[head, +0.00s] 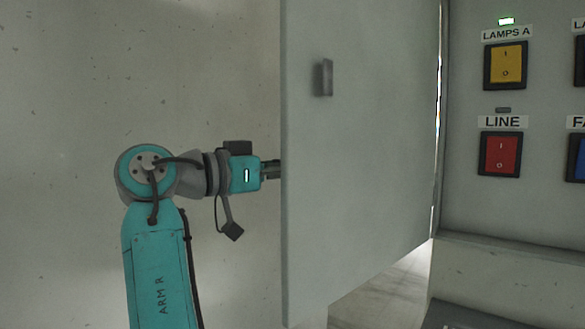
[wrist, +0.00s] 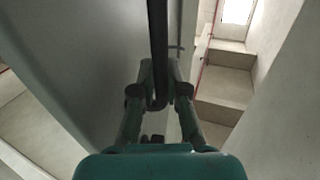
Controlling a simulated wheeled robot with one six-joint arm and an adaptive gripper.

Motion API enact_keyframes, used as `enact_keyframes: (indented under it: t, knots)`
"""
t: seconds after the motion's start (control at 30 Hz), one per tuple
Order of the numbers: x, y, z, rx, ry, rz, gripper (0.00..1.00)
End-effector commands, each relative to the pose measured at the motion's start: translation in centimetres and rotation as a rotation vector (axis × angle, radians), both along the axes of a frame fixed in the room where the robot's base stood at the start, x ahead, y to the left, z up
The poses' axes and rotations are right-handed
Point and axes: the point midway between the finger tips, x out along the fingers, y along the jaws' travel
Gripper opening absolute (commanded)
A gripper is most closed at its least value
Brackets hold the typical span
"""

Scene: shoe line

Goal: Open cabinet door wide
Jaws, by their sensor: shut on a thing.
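The cabinet door (head: 365,170) is a grey panel that stands swung open, with a bright gap along its right edge. A small dark handle-like fitting (head: 323,78) is on the face toward the head camera. My gripper (head: 272,169) reaches the door's left edge from the left, and its fingertips are partly hidden behind that edge. In the wrist view, my gripper (wrist: 158,92) is shut on a dark bar (wrist: 157,45) beside a broad grey panel. I cannot tell whether this bar is a handle or the door's edge.
To the right of the door is a switch panel (head: 515,205) with a yellow LAMPS A switch (head: 506,64) and a red LINE switch (head: 501,153). A pale wall (head: 60,120) stands behind my arm. Light floor (head: 385,290) shows below the door.

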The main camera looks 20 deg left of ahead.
Motion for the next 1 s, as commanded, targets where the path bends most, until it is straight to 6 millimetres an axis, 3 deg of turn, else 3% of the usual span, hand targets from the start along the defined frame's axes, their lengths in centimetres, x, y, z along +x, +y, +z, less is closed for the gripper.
enact_keyframes:
  t: [0.03, 0.07, 0.1, 0.13, 0.17, 0.57, 1.0]
  knots:
    - [0.0, 0.1, -0.1, 0.000, 0.003, 0.001, 0.00]
    - [0.0, 0.1, -0.1, 0.000, 0.003, 0.001, 0.20]
    - [0.0, 0.1, -0.1, 0.000, 0.003, 0.001, 0.30]
    - [0.0, 0.1, -0.1, 0.000, 0.003, 0.001, 0.38]
    - [0.0, 0.1, -0.1, -0.001, 0.002, 0.001, 0.39]
    - [-0.6, 0.6, 0.0, 0.001, 0.001, 0.002, 0.39]
    - [-6.7, 5.7, -0.1, 0.000, 0.001, 0.004, 0.39]
